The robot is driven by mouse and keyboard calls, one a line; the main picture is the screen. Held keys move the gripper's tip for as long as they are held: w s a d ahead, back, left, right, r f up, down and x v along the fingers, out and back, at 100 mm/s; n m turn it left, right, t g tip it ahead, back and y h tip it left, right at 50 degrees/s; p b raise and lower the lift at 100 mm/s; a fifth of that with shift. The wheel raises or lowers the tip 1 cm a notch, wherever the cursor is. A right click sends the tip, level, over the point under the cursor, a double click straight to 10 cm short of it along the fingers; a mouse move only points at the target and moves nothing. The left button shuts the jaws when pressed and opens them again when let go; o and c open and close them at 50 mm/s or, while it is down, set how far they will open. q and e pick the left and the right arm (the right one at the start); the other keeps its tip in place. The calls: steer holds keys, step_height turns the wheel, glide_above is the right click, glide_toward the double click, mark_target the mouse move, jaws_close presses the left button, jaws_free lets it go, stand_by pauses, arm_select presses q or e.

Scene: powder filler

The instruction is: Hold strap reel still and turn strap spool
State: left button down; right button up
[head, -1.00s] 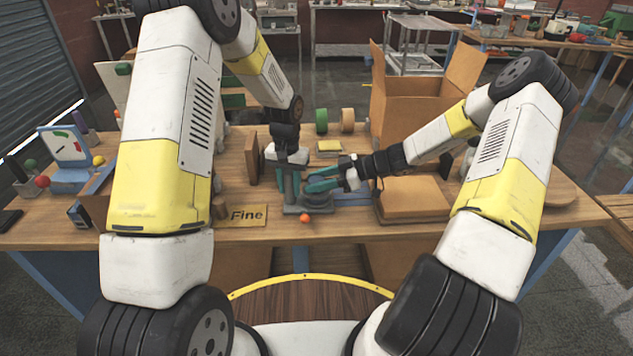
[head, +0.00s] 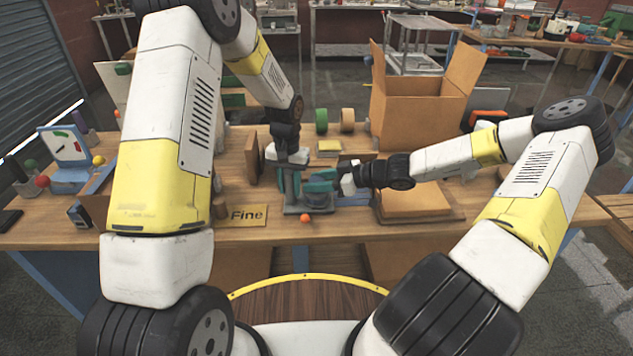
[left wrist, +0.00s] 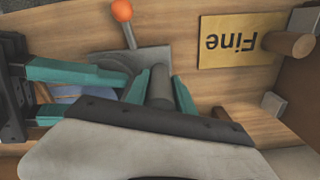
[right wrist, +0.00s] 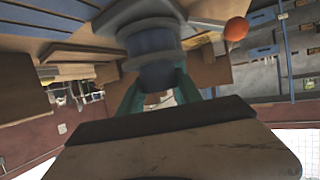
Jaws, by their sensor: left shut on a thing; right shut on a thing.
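The strap reel is a grey stand with a base plate (head: 300,209), an upright grey post (left wrist: 160,88) and a lever with an orange ball (head: 305,217). My left gripper (head: 290,190) points down, shut on the post; its teal fingers flank the post in the left wrist view (left wrist: 163,95). The strap spool, a blue drum with grey flanges, fills the upper middle of the right wrist view (right wrist: 156,58). My right gripper (head: 322,183) comes in from the right, shut on the spool, with a teal finger each side (right wrist: 156,85). The fingers partly hide the spool.
A "Fine" sign (head: 243,215) lies left of the reel. A flat brown box (head: 413,197) lies close to the right, below my right wrist. An open cardboard box (head: 420,105), green roll (head: 321,121) and tan roll (head: 347,121) stand behind.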

steer(key=o, duration=1.4)
steer(key=shift+c, duration=0.2)
steer(key=v, duration=1.2)
steer(key=shift+f, duration=0.1)
